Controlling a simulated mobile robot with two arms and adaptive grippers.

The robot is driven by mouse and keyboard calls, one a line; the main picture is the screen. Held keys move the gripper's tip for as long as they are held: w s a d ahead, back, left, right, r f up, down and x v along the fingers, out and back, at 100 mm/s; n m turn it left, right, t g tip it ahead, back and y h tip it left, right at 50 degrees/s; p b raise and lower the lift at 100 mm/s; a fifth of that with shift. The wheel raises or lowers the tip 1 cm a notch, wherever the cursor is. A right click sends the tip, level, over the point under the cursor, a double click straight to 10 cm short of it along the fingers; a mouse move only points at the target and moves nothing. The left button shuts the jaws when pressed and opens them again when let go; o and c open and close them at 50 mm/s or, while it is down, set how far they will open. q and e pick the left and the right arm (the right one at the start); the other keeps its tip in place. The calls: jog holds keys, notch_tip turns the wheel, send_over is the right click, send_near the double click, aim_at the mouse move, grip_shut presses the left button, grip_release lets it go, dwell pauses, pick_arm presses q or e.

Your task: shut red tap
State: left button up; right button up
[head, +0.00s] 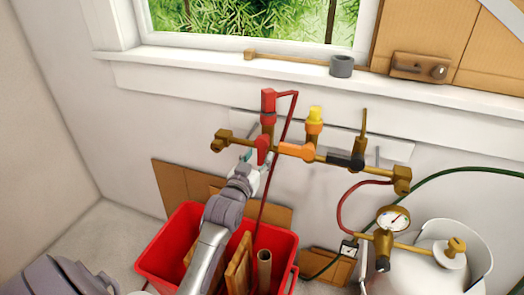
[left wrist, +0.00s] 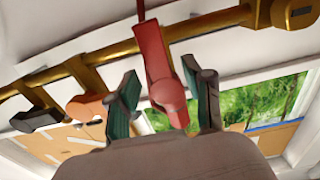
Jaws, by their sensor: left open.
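The red tap handle (head: 263,150) sits at the left part of a brass pipe (head: 225,138) on the wall and points down across the pipe. Above it is a red upright fitting (head: 268,102). My left gripper (head: 250,163) is at the red handle, coming from below. In the left wrist view the red handle (left wrist: 160,60) hangs between the two spread fingers of my left gripper (left wrist: 166,85). I cannot tell whether either finger touches it. My right gripper is not in view.
An orange handle (head: 290,150) and a black handle (head: 345,160) lie along the pipe to the right. A thin red tube runs down behind my left arm. A red bin (head: 155,262) with wood pieces stands below. A gauge (head: 392,219) and white tank (head: 425,270) are at lower right.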

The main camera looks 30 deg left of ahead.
aim_at(261, 153)
pick_arm(q)
jog(key=shift+x, duration=1.65)
grip_shut()
